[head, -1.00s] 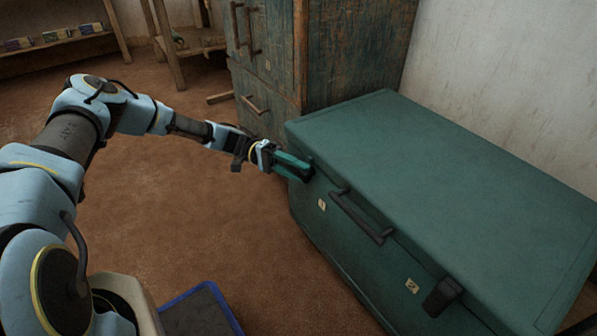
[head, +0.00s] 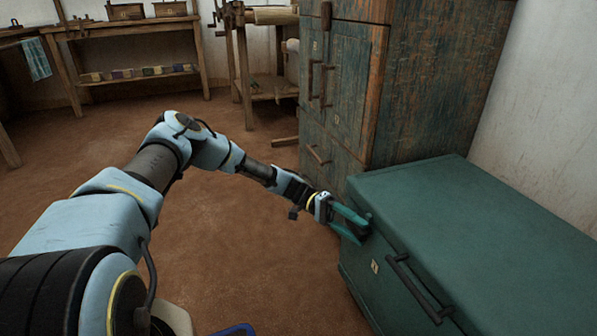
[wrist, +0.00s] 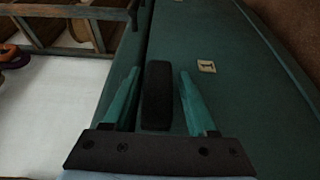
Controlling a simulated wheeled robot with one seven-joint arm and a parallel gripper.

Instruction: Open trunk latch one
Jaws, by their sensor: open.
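A green trunk (head: 480,215) stands at the right in the head view, its lid down. A paper label (head: 375,266) is on its front; in the wrist view the label (wrist: 206,66) reads 1. Beside that label is a dark latch (wrist: 157,95), upright in the wrist view. My gripper (head: 352,226) is at the trunk's front left corner. In the wrist view its two teal fingers (wrist: 158,85) are open, one on each side of the latch. I cannot tell whether they touch it. In the head view the latch is mostly hidden behind the fingers.
A dark handle (head: 419,289) sticks out from the trunk front, right of the label. A worn wooden cabinet (head: 425,80) stands just behind the trunk. A shelf (head: 140,76) with small boxes is at the back left.

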